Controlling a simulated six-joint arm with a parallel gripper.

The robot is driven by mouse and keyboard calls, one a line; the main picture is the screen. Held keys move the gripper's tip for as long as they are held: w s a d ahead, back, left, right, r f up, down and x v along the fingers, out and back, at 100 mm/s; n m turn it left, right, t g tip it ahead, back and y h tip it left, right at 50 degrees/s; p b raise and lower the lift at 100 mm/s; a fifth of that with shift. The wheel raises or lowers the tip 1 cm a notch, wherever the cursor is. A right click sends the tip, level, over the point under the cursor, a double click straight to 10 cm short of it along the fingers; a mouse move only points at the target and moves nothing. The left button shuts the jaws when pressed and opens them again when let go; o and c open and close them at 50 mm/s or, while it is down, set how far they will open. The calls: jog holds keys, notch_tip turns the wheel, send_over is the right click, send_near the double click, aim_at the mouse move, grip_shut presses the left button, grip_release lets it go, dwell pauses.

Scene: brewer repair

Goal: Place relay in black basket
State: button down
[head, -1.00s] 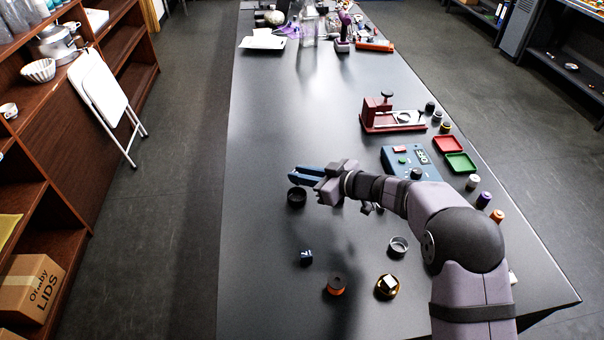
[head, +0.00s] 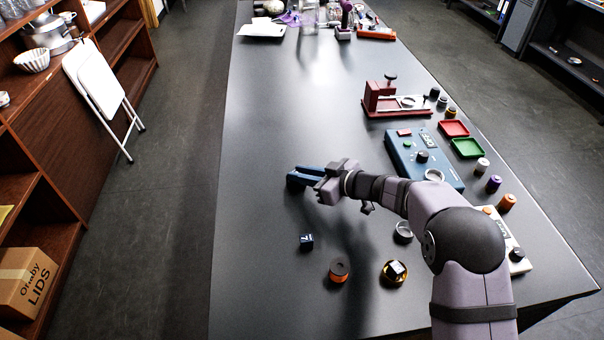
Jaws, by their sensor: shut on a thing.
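The table (head: 262,130) is clear at left and beyond the gripper.

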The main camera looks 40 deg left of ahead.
jog(key=c, duration=1.6)
grip_release()
notch_tip(320, 180, up, 7)
jog(key=p, duration=0.7)
